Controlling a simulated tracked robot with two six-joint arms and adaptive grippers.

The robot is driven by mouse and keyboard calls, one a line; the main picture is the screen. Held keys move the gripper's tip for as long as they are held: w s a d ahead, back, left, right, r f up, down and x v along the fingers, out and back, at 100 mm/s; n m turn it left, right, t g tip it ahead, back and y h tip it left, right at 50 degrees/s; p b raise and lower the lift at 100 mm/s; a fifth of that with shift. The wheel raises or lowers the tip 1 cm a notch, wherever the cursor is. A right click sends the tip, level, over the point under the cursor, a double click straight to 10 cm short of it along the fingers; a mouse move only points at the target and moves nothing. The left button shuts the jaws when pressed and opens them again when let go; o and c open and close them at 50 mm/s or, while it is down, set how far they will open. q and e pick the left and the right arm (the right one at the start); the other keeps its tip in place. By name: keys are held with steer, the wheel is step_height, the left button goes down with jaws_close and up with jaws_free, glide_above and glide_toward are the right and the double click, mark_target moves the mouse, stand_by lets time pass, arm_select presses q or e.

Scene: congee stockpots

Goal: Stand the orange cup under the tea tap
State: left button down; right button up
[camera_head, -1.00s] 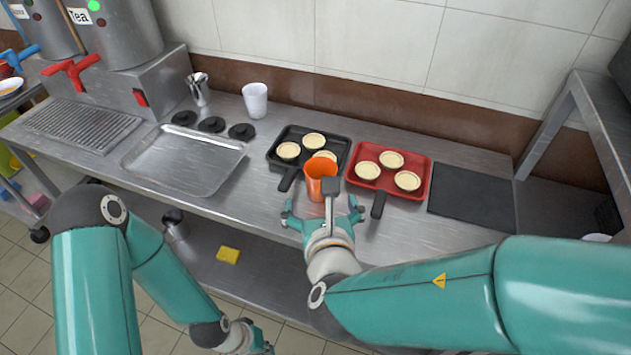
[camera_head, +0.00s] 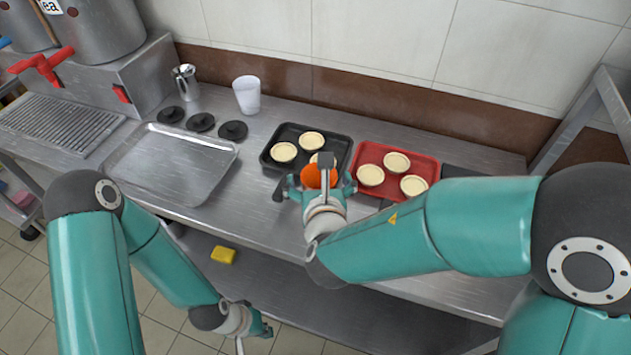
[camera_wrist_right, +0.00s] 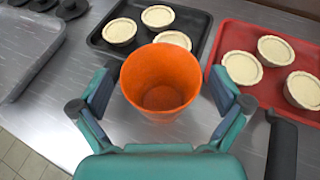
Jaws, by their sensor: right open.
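The orange cup (camera_head: 314,176) stands upright on the steel counter in front of the black tray, partly hidden by my right gripper in the head view. In the right wrist view the cup (camera_wrist_right: 161,80) is empty, its mouth facing the camera. My right gripper (camera_wrist_right: 162,100) is open, with one finger on each side of the cup and visible gaps. It also shows in the head view (camera_head: 320,184). My left gripper (camera_head: 262,330) hangs low before the counter; its fingers are too unclear to judge. The tea urn (camera_head: 100,25) has a red tap (camera_head: 42,66) at far left.
A black tray (camera_head: 268,158) and a red tray (camera_head: 425,160) hold tart shells. A drip grate (camera_head: 60,125) sits below the taps.

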steer(key=shift+w+d, duration=0.15)
steer(key=shift+w, duration=0.05)
steer(key=shift+d, duration=0.1)
steer(key=shift+s, duration=0.15)
steer(key=shift+c, duration=1)
steer(key=shift+a+r, duration=0.1)
steer(key=shift+a, duration=0.15)
steer(key=c, duration=1.1)
